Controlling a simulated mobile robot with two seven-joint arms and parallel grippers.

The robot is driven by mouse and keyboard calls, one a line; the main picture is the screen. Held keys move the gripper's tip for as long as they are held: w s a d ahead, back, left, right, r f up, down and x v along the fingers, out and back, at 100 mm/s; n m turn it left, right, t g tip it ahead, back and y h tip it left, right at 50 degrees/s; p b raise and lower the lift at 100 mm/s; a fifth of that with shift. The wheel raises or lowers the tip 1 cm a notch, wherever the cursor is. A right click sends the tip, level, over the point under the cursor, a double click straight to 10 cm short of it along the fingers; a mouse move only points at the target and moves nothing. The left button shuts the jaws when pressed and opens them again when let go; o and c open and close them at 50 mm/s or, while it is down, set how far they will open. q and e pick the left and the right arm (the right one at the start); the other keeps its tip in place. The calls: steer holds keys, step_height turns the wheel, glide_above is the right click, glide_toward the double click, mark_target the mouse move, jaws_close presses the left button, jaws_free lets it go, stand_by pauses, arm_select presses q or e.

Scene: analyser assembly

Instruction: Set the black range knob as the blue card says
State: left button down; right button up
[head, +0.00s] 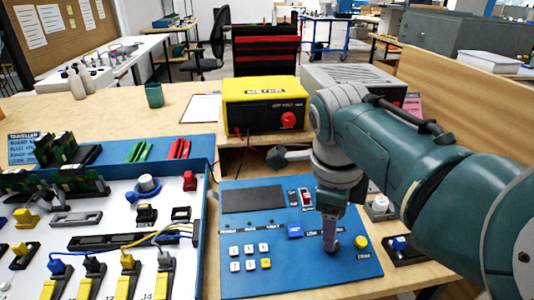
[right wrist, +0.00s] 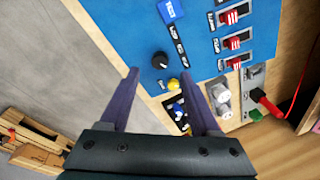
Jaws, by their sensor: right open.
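The blue control panel (head: 300,262) lies on the bench, with a dark display (head: 253,199) and a keypad (head: 250,257). The black range knob (right wrist: 160,60) shows in the right wrist view on the blue panel, beside dark label strips. In the head view it is hidden behind my right gripper (head: 331,240), which points down over the panel. In the right wrist view my right gripper (right wrist: 158,82) is open and empty. The knob lies just beyond the gap between its fingertips; I see no contact. A light blue card (head: 22,148) with print stands at the far left, only partly legible. My left gripper is not in view.
A yellow button (head: 361,242) sits close to the knob, and red switches (right wrist: 234,39) are on the same panel. A yellow meter (head: 262,104) stands behind. A blue-edged tray (head: 208,185) with switches and cables is at left. My right arm covers the right side.

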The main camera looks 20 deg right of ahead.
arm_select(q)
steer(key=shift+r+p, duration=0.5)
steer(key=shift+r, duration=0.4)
arm_select(e)
steer(key=r, duration=0.3)
steer(key=a+r, duration=0.1)
steer(key=shift+s+r, duration=0.2)
steer(key=shift+r, duration=0.2)
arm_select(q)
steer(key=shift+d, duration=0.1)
arm_select(e)
steer(key=shift+d, duration=0.1)
steer(key=s+d+r+n+t+p, duration=0.25)
steer(key=s+r+n+p, duration=0.3)
steer(key=s+n, duration=0.65)
steer(key=s+a+r+n+y+p, duration=0.3)
steer(key=s+a+r+n, duration=0.5)
steer(key=n, duration=0.8)
arm_select(q)
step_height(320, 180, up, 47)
steer(key=p, duration=3.8)
arm_select(e)
step_height(320, 180, up, 37)
steer(key=d+n, duration=0.1)
steer(key=shift+s+h, duration=0.3)
steer(key=shift+h, duration=0.1)
